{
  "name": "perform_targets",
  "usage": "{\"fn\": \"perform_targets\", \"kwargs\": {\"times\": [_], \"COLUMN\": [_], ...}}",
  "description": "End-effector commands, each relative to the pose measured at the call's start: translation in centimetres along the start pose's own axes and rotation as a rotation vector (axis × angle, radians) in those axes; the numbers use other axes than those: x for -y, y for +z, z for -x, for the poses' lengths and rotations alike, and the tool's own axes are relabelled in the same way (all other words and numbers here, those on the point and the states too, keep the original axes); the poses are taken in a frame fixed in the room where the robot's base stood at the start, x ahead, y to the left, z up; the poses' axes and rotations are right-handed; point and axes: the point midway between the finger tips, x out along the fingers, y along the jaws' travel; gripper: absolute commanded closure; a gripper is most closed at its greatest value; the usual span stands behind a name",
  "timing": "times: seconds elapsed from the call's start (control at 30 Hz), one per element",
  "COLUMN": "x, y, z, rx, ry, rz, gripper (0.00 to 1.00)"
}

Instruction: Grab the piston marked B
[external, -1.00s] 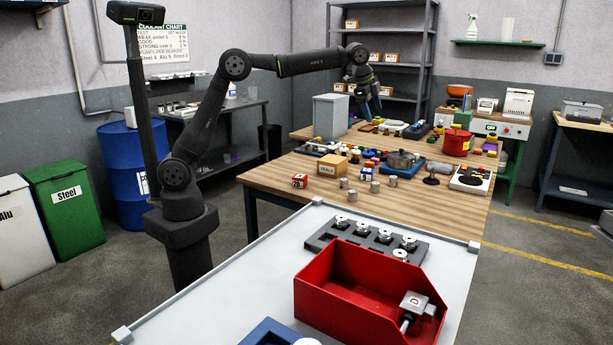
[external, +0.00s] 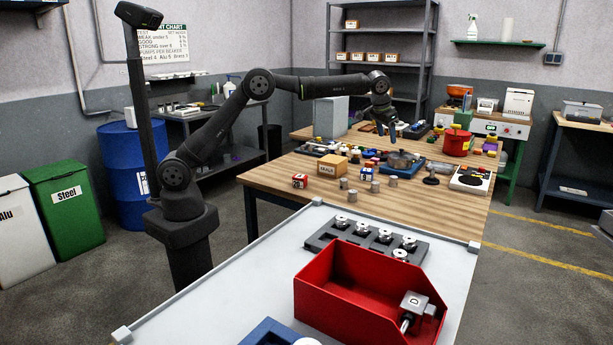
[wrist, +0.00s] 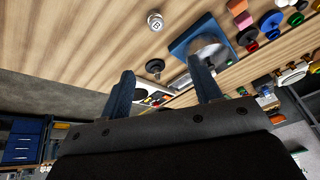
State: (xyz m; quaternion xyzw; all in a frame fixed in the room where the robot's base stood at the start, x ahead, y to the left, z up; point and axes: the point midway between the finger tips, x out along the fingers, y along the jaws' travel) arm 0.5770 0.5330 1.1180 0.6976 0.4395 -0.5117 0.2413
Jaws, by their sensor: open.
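A small grey cylinder with a marking that looks like a B (wrist: 154,20) stands on the wooden table in the wrist view. In the external view it seems to be the rightmost of several small grey cylinders (external: 393,182) near the table's front edge; its mark cannot be read there. My gripper (external: 387,132) hangs over the table, behind and above the cylinders. In the wrist view my gripper (wrist: 160,66) has its two fingers apart with nothing between them, and the B cylinder lies beyond the fingertips. A piston marked D (external: 415,304) lies in the red bin.
A blue tray with a grey part (wrist: 200,42) and a black knob-like piece (wrist: 155,66) are close by. The red bin (external: 345,290) is in front.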

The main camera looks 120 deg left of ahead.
Motion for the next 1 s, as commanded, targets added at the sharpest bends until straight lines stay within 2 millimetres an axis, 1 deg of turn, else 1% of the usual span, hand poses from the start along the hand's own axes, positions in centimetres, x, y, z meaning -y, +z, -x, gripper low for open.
{"fn": "perform_targets", "kwargs": {"times": [0.03, 0.1, 0.2, 0.3, 0.37, 0.47, 0.8, 0.9, 1.0], "x": [-0.3, -0.6, -0.9, -1.0, -1.1, -1.0, -0.8, -0.7, -0.6], "y": [-0.1, -0.2, -0.3, -0.3, -0.3, -0.3, -0.1, -0.1, -0.1], "z": [-1.1, -2.2, -3.3, -4.0, -4.4, -5.5, -12.8, -14.6, -15.8], "rx": [0.003, 0.004, 0.002, 0.000, 0.001, 0.001, 0.003, 0.002, 0.001], "ry": [-0.009, -0.020, -0.031, -0.038, -0.041, -0.042, -0.042, -0.042, -0.041], "rz": [0.077, 0.186, 0.303, 0.372, 0.393, 0.404, 0.402, 0.402, 0.402], "gripper": [0.42, 0.42, 0.42, 0.42, 0.42, 0.42, 0.42, 0.42, 0.42]}}
